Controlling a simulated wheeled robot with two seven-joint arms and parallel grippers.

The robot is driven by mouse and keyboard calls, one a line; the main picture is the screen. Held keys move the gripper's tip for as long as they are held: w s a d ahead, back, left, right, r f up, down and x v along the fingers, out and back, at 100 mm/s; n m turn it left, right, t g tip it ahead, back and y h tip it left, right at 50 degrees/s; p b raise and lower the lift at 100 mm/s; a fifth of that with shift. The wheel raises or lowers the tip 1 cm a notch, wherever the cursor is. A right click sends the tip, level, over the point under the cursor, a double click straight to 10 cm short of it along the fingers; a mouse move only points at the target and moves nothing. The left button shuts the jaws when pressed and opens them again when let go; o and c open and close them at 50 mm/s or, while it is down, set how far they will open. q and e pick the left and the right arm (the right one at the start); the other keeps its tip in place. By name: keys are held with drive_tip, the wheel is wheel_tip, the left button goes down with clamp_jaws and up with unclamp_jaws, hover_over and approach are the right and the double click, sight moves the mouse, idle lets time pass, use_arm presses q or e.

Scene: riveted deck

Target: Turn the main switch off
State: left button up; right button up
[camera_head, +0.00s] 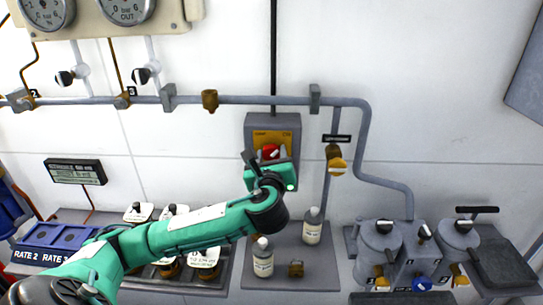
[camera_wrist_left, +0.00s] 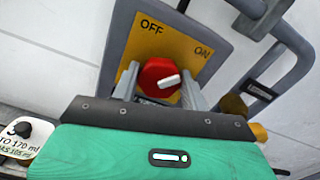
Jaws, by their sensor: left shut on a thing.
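The main switch is a red round knob with a white pointer mark (camera_wrist_left: 160,78) on a yellow plate (camera_wrist_left: 150,40) marked OFF at upper left and ON at right. In the left wrist view the white mark points to the right, toward the ON side. The knob also shows in the head view (camera_head: 270,152), on the grey box (camera_head: 290,124) on the wall. My left gripper (camera_head: 271,158) is at the knob, its two grey fingers (camera_wrist_left: 160,88) on either side of it, shut on it. My right gripper is not in view.
A grey pipe (camera_head: 240,100) runs along the wall above the switch box. A brass valve with a yellow handle (camera_head: 337,166) hangs to its right. White bottles (camera_head: 263,262) stand on a grey shelf below. Grey pots (camera_head: 380,240) stand at the right.

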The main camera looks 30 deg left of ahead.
use_arm(q)
drive_tip(key=n, duration=0.4)
drive_tip(key=shift+f+n, duration=0.15)
drive_tip(key=shift+n, duration=0.25)
drive_tip(key=n, duration=0.4)
drive_tip(key=shift+b, duration=0.4)
drive_tip(key=n, duration=0.5)
drive_tip(key=shift+f+n+b, duration=0.15)
drive_tip(key=shift+n+b, duration=0.15)
drive_tip(key=shift+a+n, duration=0.1)
drive_tip(key=shift+n, duration=1.2)
drive_tip(key=o, duration=1)
drive_tip(key=shift+s, duration=0.1)
